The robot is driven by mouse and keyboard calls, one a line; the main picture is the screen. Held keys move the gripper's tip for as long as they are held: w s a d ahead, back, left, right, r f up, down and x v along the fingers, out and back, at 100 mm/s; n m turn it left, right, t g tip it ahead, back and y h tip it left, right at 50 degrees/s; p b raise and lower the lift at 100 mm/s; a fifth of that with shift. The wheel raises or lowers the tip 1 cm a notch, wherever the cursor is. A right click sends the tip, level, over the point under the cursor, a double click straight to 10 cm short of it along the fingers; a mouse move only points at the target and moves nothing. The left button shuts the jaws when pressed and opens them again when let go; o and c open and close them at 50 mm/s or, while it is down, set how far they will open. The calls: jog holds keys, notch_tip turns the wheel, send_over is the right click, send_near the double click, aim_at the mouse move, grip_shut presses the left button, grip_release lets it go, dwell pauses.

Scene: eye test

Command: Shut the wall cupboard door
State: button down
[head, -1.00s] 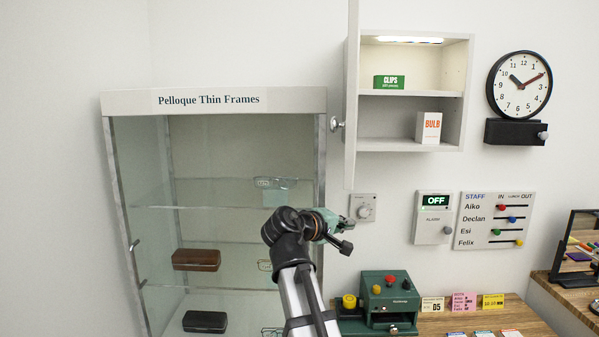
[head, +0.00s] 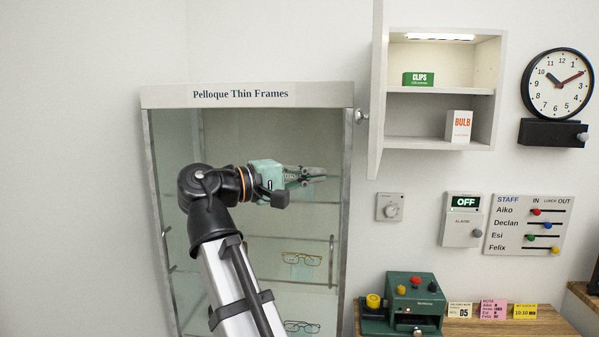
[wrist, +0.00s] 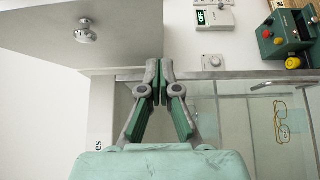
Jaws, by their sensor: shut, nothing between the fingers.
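The wall cupboard (head: 490,100) is a pale grey open box with a lit upper shelf. Its door (head: 377,90) stands wide open on the left side, seen nearly edge-on. A round metal knob (head: 361,116) sticks out leftward from the door. My gripper (head: 322,175) is shut and empty, left of the door and below the knob, apart from both. In the wrist view, the door's face (wrist: 45,25) with its knob (wrist: 86,31) fills the upper left, and the shut fingertips (wrist: 159,66) point up the picture, right of the knob.
A glass display cabinet (head: 250,97) with spectacles stands behind my arm, left of the cupboard. A green clips box (head: 418,79) and a bulb box (head: 458,126) sit inside the cupboard. A dial plate (head: 390,207) is on the wall below, above a green machine (head: 403,304).

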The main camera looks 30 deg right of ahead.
jog(key=s+d+p, duration=0.3)
jog(key=d, duration=0.4)
jog(key=shift+s+d+p, duration=0.25)
jog(key=shift+d+p, duration=0.05)
jog(key=shift+d, duration=0.05)
jog(key=shift+s, duration=0.1)
